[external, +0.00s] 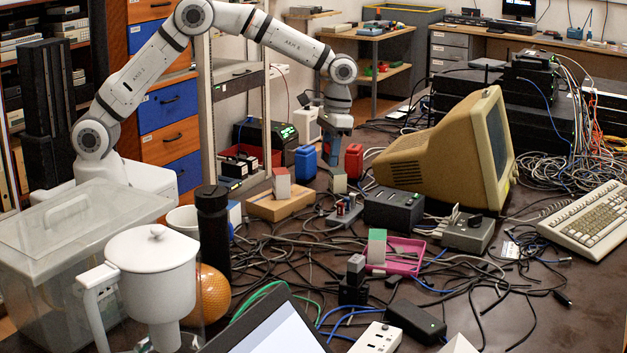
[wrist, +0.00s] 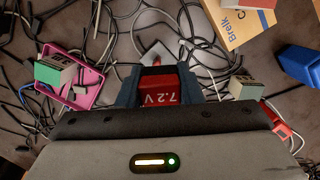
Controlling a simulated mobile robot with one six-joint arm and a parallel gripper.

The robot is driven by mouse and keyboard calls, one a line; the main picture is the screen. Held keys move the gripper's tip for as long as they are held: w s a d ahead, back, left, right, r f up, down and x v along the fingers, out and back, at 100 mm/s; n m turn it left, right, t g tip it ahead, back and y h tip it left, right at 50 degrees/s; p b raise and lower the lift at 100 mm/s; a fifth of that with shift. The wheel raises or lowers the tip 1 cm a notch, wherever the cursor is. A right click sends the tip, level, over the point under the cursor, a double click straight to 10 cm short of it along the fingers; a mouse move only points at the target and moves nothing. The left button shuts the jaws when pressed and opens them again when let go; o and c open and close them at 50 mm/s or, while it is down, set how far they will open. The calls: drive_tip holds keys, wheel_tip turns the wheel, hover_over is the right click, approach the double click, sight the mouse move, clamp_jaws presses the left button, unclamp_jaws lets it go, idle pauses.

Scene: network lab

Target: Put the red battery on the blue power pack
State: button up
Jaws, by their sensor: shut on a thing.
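My gripper (external: 333,158) is shut on a red battery (wrist: 160,88). In the wrist view the battery sits between the two fingers (wrist: 158,84), with white "7.2 V" lettering towards me. In the external view the fingers hide it. A blue upright block with a small raised top (external: 305,163), which looks like the power pack, stands just left of my gripper. It shows at the right edge of the wrist view (wrist: 301,66), apart from my gripper. Its markings are not readable.
A red upright block (external: 353,161) stands right of my gripper. A cardboard box (external: 284,205) bears a grey-and-red block. A small green-topped block (external: 338,183) stands nearby. A pink tray (external: 407,250), a beige monitor (external: 430,150) and many loose cables crowd the table.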

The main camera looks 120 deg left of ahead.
drive_tip(key=s+a+r+n+p, duration=0.2)
drive_tip(key=s+a+r+n, duration=0.15)
drive_tip(key=s+a, duration=0.7)
drive_tip(key=n+t+p, duration=0.1)
drive_tip(key=n+p, duration=0.2)
drive_tip(key=n, duration=0.1)
hover_over(305, 148)
drive_tip(key=shift+h, duration=0.3)
drive_tip(key=f, duration=0.4)
drive_tip(key=shift+a+f, duration=0.25)
drive_tip(key=shift+f, duration=2.15)
drive_tip(key=shift+f, duration=0.1)
drive_tip(key=shift+f, duration=0.15)
drive_tip(key=o, duration=1)
